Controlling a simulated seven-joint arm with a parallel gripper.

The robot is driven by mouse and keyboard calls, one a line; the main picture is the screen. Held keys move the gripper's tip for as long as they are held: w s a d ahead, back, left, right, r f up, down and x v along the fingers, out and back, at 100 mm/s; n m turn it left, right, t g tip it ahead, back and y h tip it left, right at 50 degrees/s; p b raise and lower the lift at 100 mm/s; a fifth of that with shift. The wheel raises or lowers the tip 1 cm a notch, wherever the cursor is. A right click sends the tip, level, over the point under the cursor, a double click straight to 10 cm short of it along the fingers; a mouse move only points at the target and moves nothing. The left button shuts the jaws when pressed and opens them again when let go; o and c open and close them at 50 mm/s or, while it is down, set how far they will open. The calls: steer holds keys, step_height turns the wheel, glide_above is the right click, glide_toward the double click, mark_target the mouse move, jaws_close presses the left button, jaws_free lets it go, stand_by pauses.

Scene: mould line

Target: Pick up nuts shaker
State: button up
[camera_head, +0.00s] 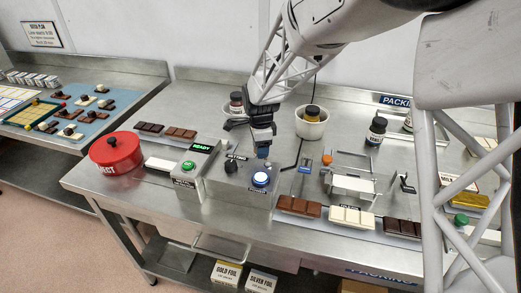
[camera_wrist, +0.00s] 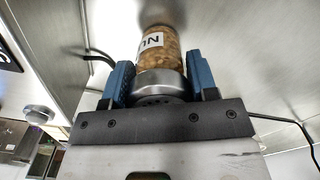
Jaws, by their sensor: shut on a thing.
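The nuts shaker (camera_wrist: 160,55) is in the wrist view, a clear jar of light brown pieces with a white label partly reading "NU" and a grey metal lid. Its lid end sits between the two blue fingers of my gripper (camera_wrist: 160,80), which are shut on it. The far end of the jar points away from the wrist. In the head view my gripper (camera_head: 263,151) points down above the grey control box, behind its lit blue button. The held shaker cannot be made out clearly there.
The grey control box (camera_head: 238,185) is close below my gripper. White bowls holding jars (camera_head: 312,126) stand behind, and a dark jar (camera_head: 376,130) stands to the right. A red pot (camera_head: 116,155) is at left.

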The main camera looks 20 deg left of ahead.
steer(key=shift+r, duration=0.1)
steer(key=shift+r, duration=4.9)
